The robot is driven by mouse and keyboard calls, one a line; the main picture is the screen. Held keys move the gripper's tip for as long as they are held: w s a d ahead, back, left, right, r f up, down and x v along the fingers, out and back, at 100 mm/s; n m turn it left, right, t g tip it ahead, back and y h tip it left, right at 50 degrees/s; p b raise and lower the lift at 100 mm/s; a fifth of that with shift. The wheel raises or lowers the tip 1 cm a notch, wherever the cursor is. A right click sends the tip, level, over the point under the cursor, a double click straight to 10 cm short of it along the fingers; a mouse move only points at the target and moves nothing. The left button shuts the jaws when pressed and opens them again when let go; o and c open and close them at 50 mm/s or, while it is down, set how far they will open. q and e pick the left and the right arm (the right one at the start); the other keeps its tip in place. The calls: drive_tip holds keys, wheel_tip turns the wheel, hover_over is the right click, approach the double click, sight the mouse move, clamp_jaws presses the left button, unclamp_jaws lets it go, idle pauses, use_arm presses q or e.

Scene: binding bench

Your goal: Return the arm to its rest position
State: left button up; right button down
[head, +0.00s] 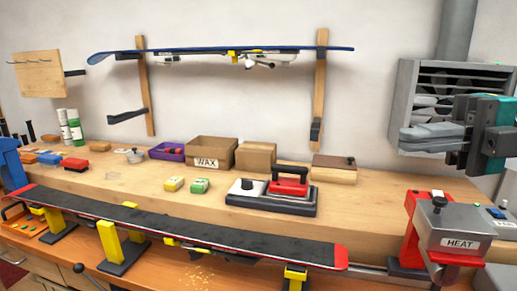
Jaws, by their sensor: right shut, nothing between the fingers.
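My right gripper (412,138) is at the right side of the head view, raised above the bench. Its grey fingers point left and are shut with nothing between them. Its black and teal body reaches the right edge. My left gripper is not in view.
A black ski with red ends (190,228) lies on yellow supports along the front. A HEAT box (452,227) stands below the gripper. A blue ski (200,50) hangs on wall brackets.

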drive_tip(key=s+a+r+n+g+y, duration=0.1)
drive_tip(key=a+n+g+y, duration=0.15)
drive_tip(key=a+g, duration=0.35)
drive_tip(key=w+d+f+m+t+h, duration=0.2)
drive_tip(key=w+f+m+t+h, duration=0.1)
drive_tip(key=f+m+t, duration=0.55)
drive_tip(key=w+d+f+m+t+h, duration=0.2)
drive_tip(key=w+f+m+t+h, duration=0.1)
drive_tip(key=f+m+t, duration=0.55)
drive_tip(key=w+d+f+m+t+h, duration=0.3)
drive_tip(key=f+m+t, duration=0.4)
drive_tip(key=f+m, duration=0.25)
drive_tip(key=s+d+f+m+g+h, duration=0.1)
drive_tip(key=s+d+f+g+h, duration=0.15)
drive_tip(key=s+f, duration=0.5)
drive_tip(key=s+d+f+m+g+h, duration=0.1)
drive_tip(key=s+f+m+g+h, duration=0.3)
drive_tip(key=f, duration=0.6)
drive_tip(key=s+d+f+n+g+h, duration=0.1)
drive_tip(key=s+d+f+h, duration=0.1)
drive_tip(key=s+f, duration=0.6)
drive_tip(key=w+a+m, duration=0.2)
drive_tip(key=a+m, duration=0.3)
drive_tip(key=a, duration=0.4)
drive_tip(key=shift+a+f+t, duration=0.3)
drive_tip(key=shift+a+t, duration=0.05)
